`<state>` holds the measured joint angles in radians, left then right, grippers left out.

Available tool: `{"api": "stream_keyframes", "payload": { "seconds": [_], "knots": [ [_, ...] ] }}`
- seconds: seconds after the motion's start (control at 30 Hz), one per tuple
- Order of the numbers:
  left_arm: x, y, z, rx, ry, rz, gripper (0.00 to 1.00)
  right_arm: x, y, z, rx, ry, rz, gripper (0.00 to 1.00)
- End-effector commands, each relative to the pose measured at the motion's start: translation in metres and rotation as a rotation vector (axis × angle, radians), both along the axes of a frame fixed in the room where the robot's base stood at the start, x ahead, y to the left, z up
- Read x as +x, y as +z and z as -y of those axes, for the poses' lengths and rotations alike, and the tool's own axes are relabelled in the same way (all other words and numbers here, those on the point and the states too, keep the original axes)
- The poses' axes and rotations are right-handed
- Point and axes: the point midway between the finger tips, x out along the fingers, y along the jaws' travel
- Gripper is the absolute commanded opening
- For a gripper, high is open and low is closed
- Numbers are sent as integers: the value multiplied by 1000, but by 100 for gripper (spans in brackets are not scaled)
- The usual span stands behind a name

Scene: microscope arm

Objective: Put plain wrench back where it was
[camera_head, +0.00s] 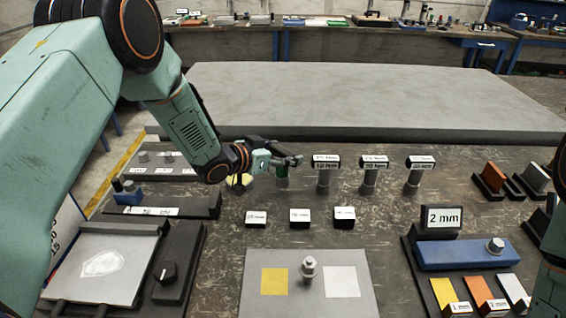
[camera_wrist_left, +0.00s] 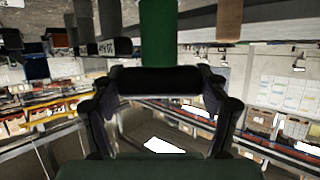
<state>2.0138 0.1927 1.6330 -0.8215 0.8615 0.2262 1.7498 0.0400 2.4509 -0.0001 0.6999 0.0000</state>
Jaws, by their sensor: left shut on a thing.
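My left gripper (camera_head: 284,161) reaches in from the left and is shut around a green upright cylinder, which looks like the plain wrench (camera_head: 281,172). It carries no visible label and stands at the left end of a row of three labelled wrenches (camera_head: 323,175). The fingers hide its upper part. I cannot tell whether its lower end touches the bench. In the left wrist view the green wrench (camera_wrist_left: 158,32) rises at the top, against the dark finger ends. My right gripper is not in view; only a piece of my right arm shows at the right edge.
Three small labelled blocks (camera_head: 300,217) sit in front of the row. A grey mat (camera_head: 259,307) with a yellow square and a metal knob-like part lies at the front. A blue block (camera_head: 470,257) stands at right. A raised grey slab (camera_head: 370,95) lies behind.

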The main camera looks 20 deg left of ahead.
Motion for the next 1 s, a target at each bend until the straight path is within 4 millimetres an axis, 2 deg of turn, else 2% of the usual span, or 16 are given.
{"api": "stream_keyframes", "payload": {
  "seconds": [0.13,0.37,0.4,0.67,1.0],
  "knots": [
    [2,-24,0,1,-1,-2,14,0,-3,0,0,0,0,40],
    [3,-27,0,1,0,0,14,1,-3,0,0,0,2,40],
    [2,-29,0,2,-1,-6,76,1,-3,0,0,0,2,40],
    [2,-29,0,2,-1,-4,97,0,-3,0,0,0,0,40],
    [2,-28,0,1,0,-3,97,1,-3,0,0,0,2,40]
  ]
}}
